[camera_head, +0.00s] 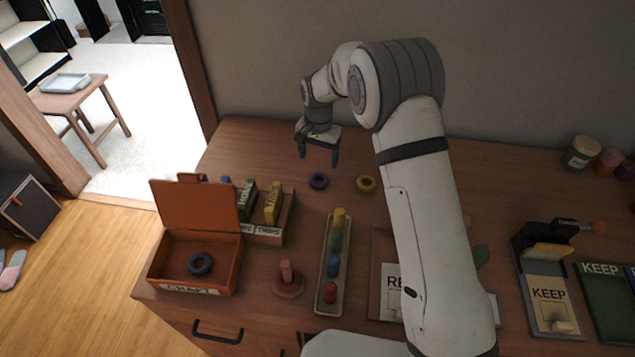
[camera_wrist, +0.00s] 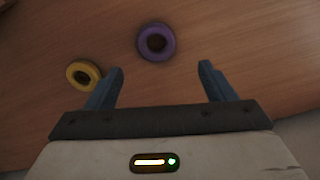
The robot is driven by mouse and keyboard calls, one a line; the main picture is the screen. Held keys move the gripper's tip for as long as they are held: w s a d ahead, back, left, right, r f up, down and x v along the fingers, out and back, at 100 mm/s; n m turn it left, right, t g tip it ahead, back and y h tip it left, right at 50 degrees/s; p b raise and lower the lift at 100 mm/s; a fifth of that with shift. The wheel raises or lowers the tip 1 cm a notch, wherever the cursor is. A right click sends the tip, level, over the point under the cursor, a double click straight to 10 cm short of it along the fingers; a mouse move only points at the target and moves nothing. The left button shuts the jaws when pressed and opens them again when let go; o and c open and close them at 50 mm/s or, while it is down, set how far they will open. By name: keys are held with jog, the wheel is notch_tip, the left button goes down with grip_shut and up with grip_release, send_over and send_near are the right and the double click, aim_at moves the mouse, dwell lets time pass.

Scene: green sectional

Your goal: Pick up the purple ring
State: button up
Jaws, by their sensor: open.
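The purple ring (camera_head: 318,181) lies flat on the wooden tabletop toward the back, left of a yellow ring (camera_head: 366,184). My gripper (camera_head: 318,163) is open and empty, above the table and near the purple ring in the head view. In the wrist view the purple ring (camera_wrist: 156,43) lies beyond the fingertips, roughly centred between the two open fingers (camera_wrist: 162,82). The yellow ring (camera_wrist: 83,74) shows there close to the left finger. Nothing hides the purple ring in either view.
An open orange box (camera_head: 165,262) holds a blue ring (camera_head: 201,264). A divided box (camera_head: 289,222) with green and yellow items stands behind it. A tray (camera_head: 324,290) of coloured pegs and a peg stand (camera_head: 289,284) are in front. My arm covers part of the table's middle.

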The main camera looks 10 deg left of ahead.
aim_at(319, 182)
jog(key=f, duration=0.2)
jog(key=f+p, duration=0.1)
jog(key=f, duration=0.4)
jog(key=shift+s+d+f, duration=0.2)
jog(key=shift+s+f, duration=0.05)
jog(key=shift+f, duration=0.05)
jog(key=shift+c, duration=0.6)
jog(key=c, duration=0.9)
